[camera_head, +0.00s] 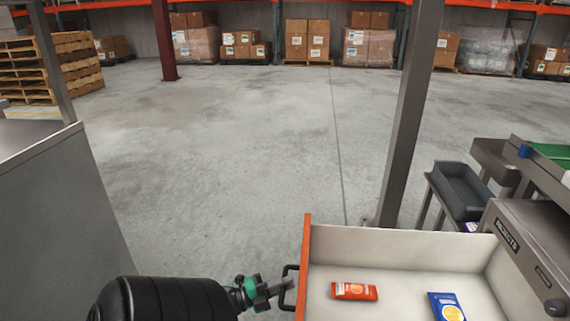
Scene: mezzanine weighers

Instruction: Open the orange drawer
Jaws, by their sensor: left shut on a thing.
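The orange drawer shows at the lower right, with an orange front panel (304,262) seen nearly edge-on and pale inner walls. It stands open, and I see into it. An orange packet (354,291) and a blue packet (446,306) lie on its floor. A dark handle (289,286) sticks out to the left of the front panel. My left gripper (284,287) comes in from the lower left and is shut on this handle. Its fingertips are small in the picture. My right gripper is not in view.
A grey post (403,120) rises behind the drawer. A grey unit marked REJECTS (520,243) stands right of the drawer, with a dark tray (461,190) behind it. A grey panel (62,215) stands at left. Open concrete floor lies beyond.

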